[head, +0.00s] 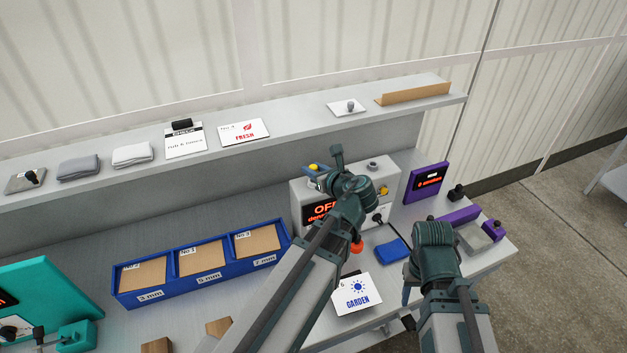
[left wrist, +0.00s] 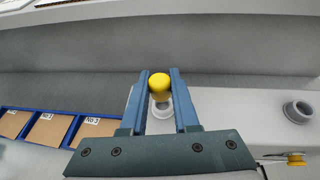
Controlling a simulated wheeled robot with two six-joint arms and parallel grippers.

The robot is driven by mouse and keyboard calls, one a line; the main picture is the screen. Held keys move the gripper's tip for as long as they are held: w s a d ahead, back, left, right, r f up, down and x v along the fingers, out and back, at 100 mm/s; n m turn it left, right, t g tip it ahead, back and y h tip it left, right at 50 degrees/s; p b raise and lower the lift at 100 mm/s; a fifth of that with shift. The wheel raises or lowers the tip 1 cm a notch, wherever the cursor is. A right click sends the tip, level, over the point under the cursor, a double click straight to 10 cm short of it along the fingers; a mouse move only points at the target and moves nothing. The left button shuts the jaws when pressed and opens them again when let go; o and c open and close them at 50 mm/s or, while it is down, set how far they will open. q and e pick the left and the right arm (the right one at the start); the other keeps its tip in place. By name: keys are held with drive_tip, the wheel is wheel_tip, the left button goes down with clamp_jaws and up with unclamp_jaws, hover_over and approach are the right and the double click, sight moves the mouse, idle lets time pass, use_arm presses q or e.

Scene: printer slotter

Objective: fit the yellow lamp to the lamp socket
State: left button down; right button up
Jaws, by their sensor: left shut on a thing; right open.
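The yellow lamp (left wrist: 159,81) stands upright between the fingers of my left gripper (left wrist: 159,76), which is shut on it. In the head view the lamp (head: 314,167) and my left gripper (head: 316,172) are over the left end of the white machine's top. A pale grey round socket (left wrist: 160,109) shows directly below the lamp in the left wrist view. I cannot tell whether the lamp touches or sits in it. My right gripper (head: 407,296) is open at the lower right, mostly hidden by its own arm.
The white machine (head: 392,172) reads OFF and has a grey ring (head: 373,166) on top. A blue tray of cards (head: 117,297) stands to its left. A GARDEN card (head: 357,288) and a blue pad (head: 393,250) lie in front. A shelf (head: 290,124) runs behind.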

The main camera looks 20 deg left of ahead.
use_arm(q)
drive_tip(key=shift+f+b, duration=1.15)
drive_tip(key=shift+f, duration=0.05)
use_arm(e)
drive_tip(key=shift+f, duration=1.2)
use_arm(q)
drive_tip(key=c, duration=0.6)
unclamp_jaws()
drive_tip(key=shift+r, duration=0.1)
use_arm(e)
drive_tip(key=shift+r, duration=0.1)
